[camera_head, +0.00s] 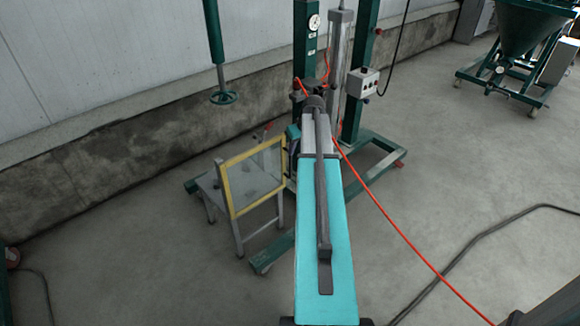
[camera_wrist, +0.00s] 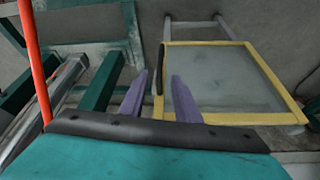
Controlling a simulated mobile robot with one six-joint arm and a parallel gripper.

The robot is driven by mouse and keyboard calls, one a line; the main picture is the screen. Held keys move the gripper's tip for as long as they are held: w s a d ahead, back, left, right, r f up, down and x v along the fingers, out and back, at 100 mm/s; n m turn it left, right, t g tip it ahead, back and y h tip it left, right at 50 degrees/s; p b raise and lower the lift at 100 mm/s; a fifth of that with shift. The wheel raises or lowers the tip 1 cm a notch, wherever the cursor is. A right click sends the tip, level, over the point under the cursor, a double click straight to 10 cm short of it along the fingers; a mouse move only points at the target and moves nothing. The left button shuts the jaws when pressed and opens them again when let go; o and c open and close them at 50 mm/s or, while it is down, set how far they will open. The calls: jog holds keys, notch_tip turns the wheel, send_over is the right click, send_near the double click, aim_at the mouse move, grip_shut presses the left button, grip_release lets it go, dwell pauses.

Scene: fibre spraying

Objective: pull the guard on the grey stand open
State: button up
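The guard is a clear panel in a yellow frame (camera_head: 255,178). It stands upright at the side of the small grey stand (camera_head: 208,186). In the wrist view the guard (camera_wrist: 222,82) fills the right half, with a dark upright handle (camera_wrist: 159,58) at its left edge. My gripper (camera_wrist: 160,78) has its two purple fingers apart. The handle appears between the fingertips in the picture; I cannot tell whether it is between them in depth. No finger is seen touching it. In the head view my turquoise arm hides the gripper and the handle.
A green machine frame (camera_head: 357,100) with columns and a wheeled base stands behind my arm. An orange hose (camera_head: 385,215) runs down right across the floor, and a black cable (camera_head: 470,245) lies there. A green valve (camera_head: 223,97) hangs at the wall. Floor at right is mostly clear.

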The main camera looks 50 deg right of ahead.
jog(key=shift+f, duration=0.1)
jog(key=b, duration=0.1)
send_over(290, 175)
jog(key=f, duration=1.2)
jog(key=shift+w+d+f, duration=0.25)
jog(key=shift+w+f, duration=0.05)
jog(key=shift+f, duration=0.05)
grip_shut()
